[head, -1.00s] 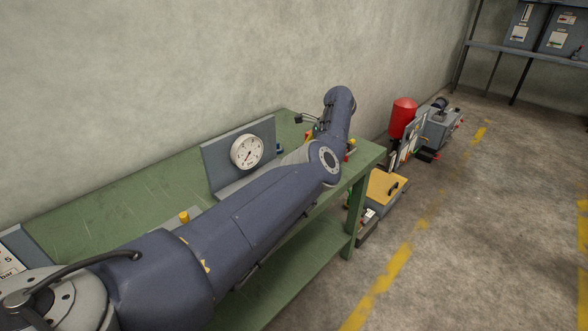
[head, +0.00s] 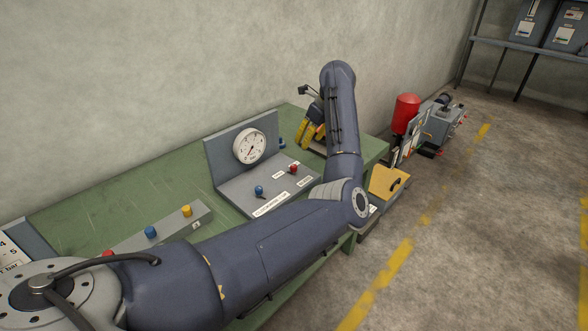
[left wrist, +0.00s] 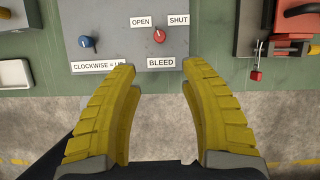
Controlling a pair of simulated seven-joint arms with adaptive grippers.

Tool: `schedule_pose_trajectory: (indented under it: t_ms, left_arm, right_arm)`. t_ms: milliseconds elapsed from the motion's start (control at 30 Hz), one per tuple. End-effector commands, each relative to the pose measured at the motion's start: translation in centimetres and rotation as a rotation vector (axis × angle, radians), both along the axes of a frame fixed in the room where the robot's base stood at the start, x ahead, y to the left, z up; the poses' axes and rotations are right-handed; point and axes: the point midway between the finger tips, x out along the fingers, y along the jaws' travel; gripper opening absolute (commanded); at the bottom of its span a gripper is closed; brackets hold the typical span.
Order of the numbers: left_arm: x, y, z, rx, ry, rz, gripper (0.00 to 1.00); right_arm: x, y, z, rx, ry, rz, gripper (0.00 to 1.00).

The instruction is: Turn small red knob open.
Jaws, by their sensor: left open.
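The small red knob (head: 293,169) sits on the grey gauge panel (head: 240,190), near its right side. In the left wrist view the red knob (left wrist: 159,36) lies beyond and between my fingertips, with labels OPEN to its upper left, SHUT to its upper right and BLEED below. Its exact pointer direction is too small to tell. My left gripper (head: 304,134) has yellow fingers, is open and empty, and hangs above the panel's right end. In the left wrist view the left gripper (left wrist: 158,75) has its fingers spread wide, apart from the knob. My right gripper is not in view.
A blue knob (head: 259,190) labelled CLOCKWISE = UP shares the panel, below a white dial gauge (head: 249,146). A grey box with coloured buttons (head: 150,232) stands left on the green bench (head: 110,200). A red tank (head: 405,112) stands beyond the bench.

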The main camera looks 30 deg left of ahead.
Motion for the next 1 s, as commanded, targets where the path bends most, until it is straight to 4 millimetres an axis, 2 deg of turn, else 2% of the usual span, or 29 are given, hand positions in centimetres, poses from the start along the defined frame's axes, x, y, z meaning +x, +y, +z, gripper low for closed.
schedule_pose_trajectory:
  t_ms: [167, 700, 1000]
  left_arm:
    - [0.0, 1.0, -2.1, 0.002, 0.005, 0.0, 0.44]
    - [0.6, 4.6, -11.0, 0.003, 0.004, 0.001, 0.44]
    - [0.9, 6.0, -14.4, 0.001, 0.002, 0.0, 0.44]
  right_arm:
    - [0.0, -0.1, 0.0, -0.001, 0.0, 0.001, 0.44]
    - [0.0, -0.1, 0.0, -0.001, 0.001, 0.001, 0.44]
    - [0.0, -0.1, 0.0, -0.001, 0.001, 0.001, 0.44]
